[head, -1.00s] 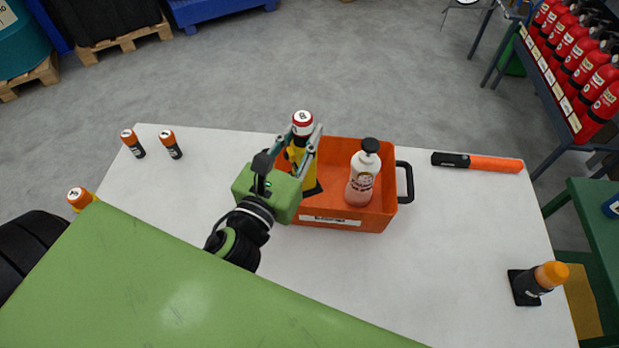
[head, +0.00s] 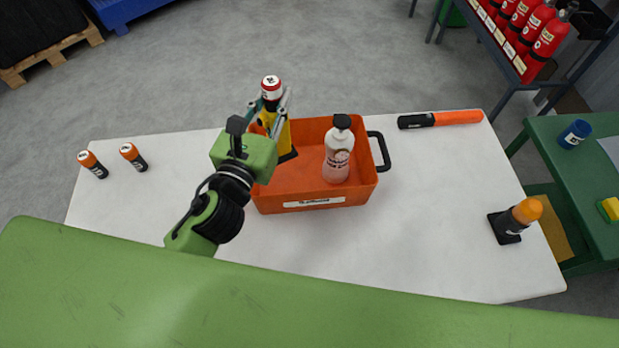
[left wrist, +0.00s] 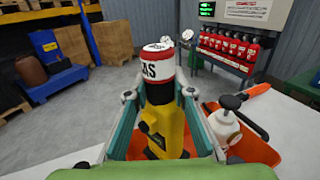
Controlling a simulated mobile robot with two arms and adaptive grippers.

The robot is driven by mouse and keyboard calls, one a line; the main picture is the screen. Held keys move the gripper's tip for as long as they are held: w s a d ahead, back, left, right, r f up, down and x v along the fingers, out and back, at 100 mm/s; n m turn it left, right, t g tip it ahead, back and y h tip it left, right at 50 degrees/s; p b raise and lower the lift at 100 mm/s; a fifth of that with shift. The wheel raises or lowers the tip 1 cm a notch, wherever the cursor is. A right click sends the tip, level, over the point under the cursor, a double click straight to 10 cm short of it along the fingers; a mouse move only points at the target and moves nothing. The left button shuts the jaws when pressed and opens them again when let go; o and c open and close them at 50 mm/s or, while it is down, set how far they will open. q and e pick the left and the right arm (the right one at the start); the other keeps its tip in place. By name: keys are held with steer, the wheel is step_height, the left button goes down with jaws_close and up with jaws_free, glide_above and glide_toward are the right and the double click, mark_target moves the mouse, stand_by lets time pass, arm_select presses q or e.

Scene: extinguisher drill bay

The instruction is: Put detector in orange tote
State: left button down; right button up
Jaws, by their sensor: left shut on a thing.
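The detector (head: 281,132) has a yellow body, a red and white top and a dark foot. In the left wrist view (left wrist: 163,105) it stands between the fingers, its top reading "GAS". My left gripper (head: 269,106) is shut on it and holds it roughly upright over the back left part of the orange tote (head: 356,193). I cannot tell whether its foot touches the tote. The tote also shows in the left wrist view (left wrist: 262,150). My right gripper is not in view.
A pump bottle (head: 338,158) stands in the tote's right part. On the white table (head: 430,220) are two small orange-topped cylinders (head: 133,157) at left, an orange and black baton (head: 440,119) at the back right and an orange-capped bottle (head: 518,217) at right. The table's front middle is clear.

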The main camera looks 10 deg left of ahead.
mark_target(270, 122)
arm_select(q)
step_height(270, 122, down, 2)
steer(key=shift+f+b, duration=0.15)
steer(key=shift+b, duration=0.65)
steer(key=shift+f+b, duration=0.4)
steer(key=shift+f, duration=0.2)
step_height(270, 122, down, 5)
steer(key=shift+f+b, duration=0.1)
steer(key=shift+b, duration=0.8)
step_height(270, 122, down, 4)
steer(key=shift+r+b, duration=0.1)
steer(key=shift+b, duration=0.7)
